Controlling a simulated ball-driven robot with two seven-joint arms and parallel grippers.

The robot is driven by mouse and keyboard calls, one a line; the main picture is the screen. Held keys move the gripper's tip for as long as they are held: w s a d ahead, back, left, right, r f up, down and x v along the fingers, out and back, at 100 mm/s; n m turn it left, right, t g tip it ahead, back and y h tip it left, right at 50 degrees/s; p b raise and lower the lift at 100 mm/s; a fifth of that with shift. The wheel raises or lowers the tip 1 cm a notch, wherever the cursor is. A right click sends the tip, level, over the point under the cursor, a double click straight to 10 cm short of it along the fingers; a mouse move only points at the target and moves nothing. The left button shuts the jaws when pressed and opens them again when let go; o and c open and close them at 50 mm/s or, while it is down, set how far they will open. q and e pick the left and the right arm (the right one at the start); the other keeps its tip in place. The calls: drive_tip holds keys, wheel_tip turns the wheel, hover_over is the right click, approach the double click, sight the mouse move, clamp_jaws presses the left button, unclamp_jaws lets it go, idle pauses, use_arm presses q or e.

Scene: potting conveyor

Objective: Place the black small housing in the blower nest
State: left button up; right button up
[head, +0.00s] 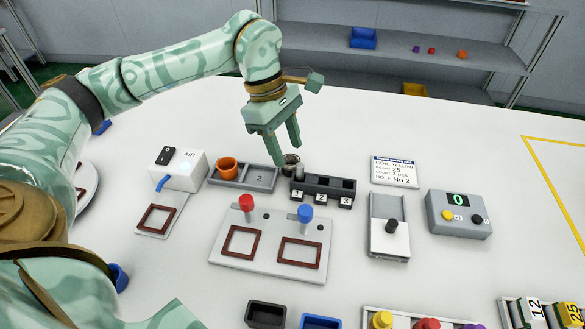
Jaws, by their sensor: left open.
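A small black open box (266,313), which looks like the black small housing, sits on the white table at the bottom middle of the head view. The white AIR blower box (181,169) has a black switch on top and a blue nozzle. In front of it is a pale plate with a dark red square frame, apparently the blower nest (156,219); the frame looks empty. My left gripper (282,151) points down, open, behind the numbered rack and far from the black box. A small grey round thing shows by its fingertips; contact cannot be told. My right gripper is not in view.
A two-frame fixture (271,258) with red and blue knobs stands mid-table. Nearby are a grey tray (262,178) with an orange cup, a numbered rack (323,188), a lever slide (388,248) and a counter box (459,215). A blue box (320,322) sits beside the black one.

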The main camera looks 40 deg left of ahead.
sight(288, 157)
use_arm(q)
drive_tip(key=x, duration=0.3)
drive_tip(key=shift+a+f+b, duration=0.15)
drive_tip(key=shift+b, duration=0.25)
drive_tip(key=c, duration=0.8)
